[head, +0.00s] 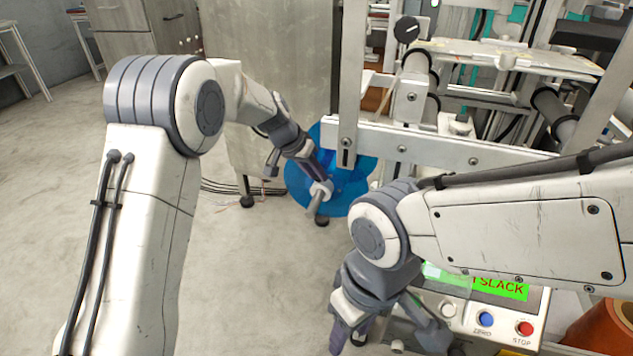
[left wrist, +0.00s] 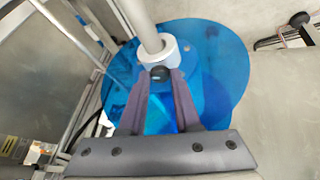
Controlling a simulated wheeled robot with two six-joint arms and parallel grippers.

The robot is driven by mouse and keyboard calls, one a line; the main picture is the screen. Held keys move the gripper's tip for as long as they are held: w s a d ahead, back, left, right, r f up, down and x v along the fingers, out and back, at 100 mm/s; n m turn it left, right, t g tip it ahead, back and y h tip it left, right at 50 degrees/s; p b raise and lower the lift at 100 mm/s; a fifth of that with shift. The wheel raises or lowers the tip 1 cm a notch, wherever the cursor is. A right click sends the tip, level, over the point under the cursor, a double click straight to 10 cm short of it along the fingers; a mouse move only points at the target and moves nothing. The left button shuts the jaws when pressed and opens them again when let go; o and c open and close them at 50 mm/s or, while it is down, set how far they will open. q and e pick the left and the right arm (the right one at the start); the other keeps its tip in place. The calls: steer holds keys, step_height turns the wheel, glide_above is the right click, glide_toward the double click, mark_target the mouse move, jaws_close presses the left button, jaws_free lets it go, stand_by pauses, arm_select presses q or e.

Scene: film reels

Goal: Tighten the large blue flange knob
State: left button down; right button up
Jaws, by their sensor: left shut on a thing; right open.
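The large blue flange (head: 352,196) is a translucent blue disc on the near side of the machine frame, centre of the head view. It fills the middle of the left wrist view (left wrist: 224,72). At its hub is a pale grey knob (left wrist: 154,53) with a dark part below it, and a light shaft (left wrist: 142,22) runs out past it. My left gripper (head: 318,183) is shut at the hub, its dark fingers (left wrist: 160,78) on either side of the dark part, close against the knob. My right gripper (head: 388,335) is open and empty, low in front of the control panel.
A metal crossbar (head: 430,147) and upright stand beside the flange. A grey cabinet (head: 255,160) is behind. The floor at left is clear.

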arm_select(q)
steer(key=shift+f+m+b, duration=0.1)
steer(key=shift+m+b, duration=0.25)
steer(key=shift+m, duration=0.15)
steer(key=c, duration=0.6)
jaws_free()
